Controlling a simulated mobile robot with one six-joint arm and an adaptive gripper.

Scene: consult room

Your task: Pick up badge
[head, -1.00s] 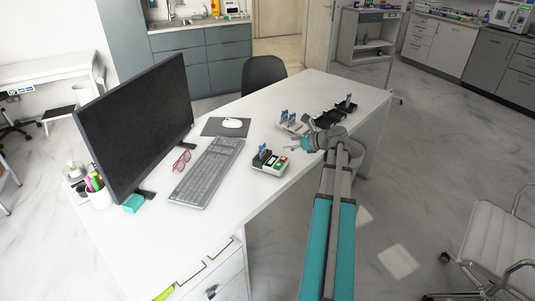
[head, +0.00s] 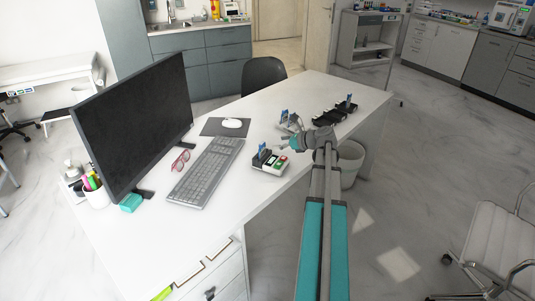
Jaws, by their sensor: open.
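Several small blue cards that look like badges stand upright in card-reader-like devices on the white desk (head: 225,210). One blue card (head: 262,150) is in the nearest device (head: 270,164), which has green and red keys. Another blue card (head: 284,116) stands farther back, and a third (head: 348,99) stands in a black holder at the far right. I cannot tell which one is the badge. My gripper (head: 284,143) is open and empty above the desk, pointing left, between the nearest device and the one behind it. The arm partly hides the rear device.
A monitor (head: 135,125), keyboard (head: 206,171), red glasses (head: 180,161) and a mouse (head: 232,123) on a dark pad fill the left of the desk. A dark chair (head: 263,75) stands behind. A bin (head: 350,164) stands beside the desk at right.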

